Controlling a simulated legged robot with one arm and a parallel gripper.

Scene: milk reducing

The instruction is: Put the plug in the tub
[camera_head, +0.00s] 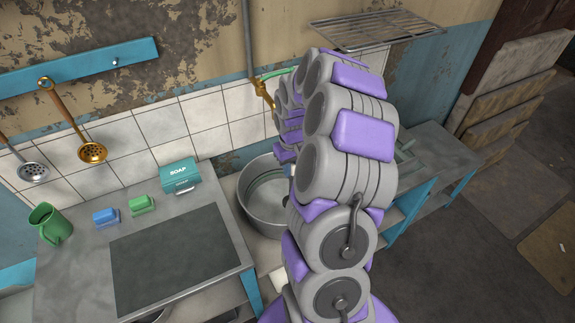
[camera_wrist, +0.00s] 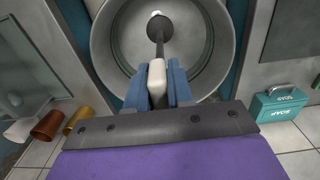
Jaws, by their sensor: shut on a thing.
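The tub (camera_head: 245,205) is a round grey metal basin beside the counter, partly hidden behind my arm. In the wrist view the tub (camera_wrist: 120,58) lies open straight ahead of my gripper (camera_wrist: 158,88). The gripper's blue fingers are shut on a pale, upright piece that I take to be the plug (camera_wrist: 157,76). A dark bar runs on from it to a dark round end with a small white tip, seen against the tub's inside. I cannot tell whether that end touches the tub floor. In the head view the fingers and the plug are mostly hidden by my arm.
A teal soap box (camera_head: 180,175), green block (camera_head: 142,205), blue block (camera_head: 106,216) and green mug (camera_head: 50,224) stand on the left counter (camera_head: 90,275). A brass tap (camera_head: 262,90) is on the wall behind the tub. A wire rack (camera_head: 375,28) hangs above right.

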